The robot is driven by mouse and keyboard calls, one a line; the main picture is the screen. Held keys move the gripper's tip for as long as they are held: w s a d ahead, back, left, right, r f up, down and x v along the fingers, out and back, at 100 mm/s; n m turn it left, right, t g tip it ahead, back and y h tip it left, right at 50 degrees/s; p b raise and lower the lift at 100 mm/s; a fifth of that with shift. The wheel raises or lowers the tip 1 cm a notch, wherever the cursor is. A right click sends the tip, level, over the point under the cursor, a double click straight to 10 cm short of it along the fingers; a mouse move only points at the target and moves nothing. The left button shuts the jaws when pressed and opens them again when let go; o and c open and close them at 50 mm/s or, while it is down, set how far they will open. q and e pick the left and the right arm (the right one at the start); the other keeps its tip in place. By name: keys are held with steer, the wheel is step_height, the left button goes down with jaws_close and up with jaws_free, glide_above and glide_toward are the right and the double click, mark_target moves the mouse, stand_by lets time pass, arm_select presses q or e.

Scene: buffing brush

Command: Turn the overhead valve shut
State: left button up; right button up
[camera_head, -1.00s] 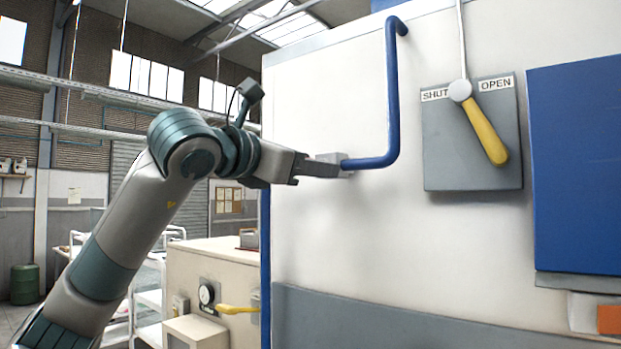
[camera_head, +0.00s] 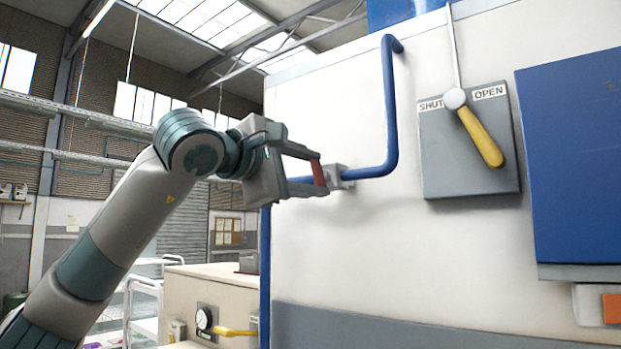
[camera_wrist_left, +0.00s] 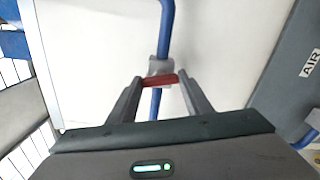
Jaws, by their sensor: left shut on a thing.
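A small valve with a grey body (camera_head: 340,176) sits on the blue pipe on the white wall. Its red handle (camera_head: 319,173) stands nearly upright, across the pipe. My left gripper (camera_head: 318,174) is shut on the red handle, with one finger at each end. In the left wrist view, the red handle (camera_wrist_left: 160,80) lies crosswise over the blue pipe (camera_wrist_left: 165,30) between the fingertips (camera_wrist_left: 159,82). A grey plate (camera_head: 468,150) marked SHUT and OPEN carries a yellow lever (camera_head: 481,137) pointing down and right. My right gripper is not in view.
The blue pipe (camera_head: 391,110) bends up the wall right of my gripper. A blue panel (camera_head: 580,170) stands out at the right. Below are a beige cabinet (camera_head: 215,291) with a gauge (camera_head: 204,319) and a second yellow lever (camera_head: 235,332). The wall below my gripper is clear.

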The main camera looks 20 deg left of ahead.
arm_select(q)
steer(key=shift+m, duration=1.6)
steer(key=o, duration=1.1)
steer(key=shift+c, duration=0.2)
steer(key=shift+d, duration=0.1)
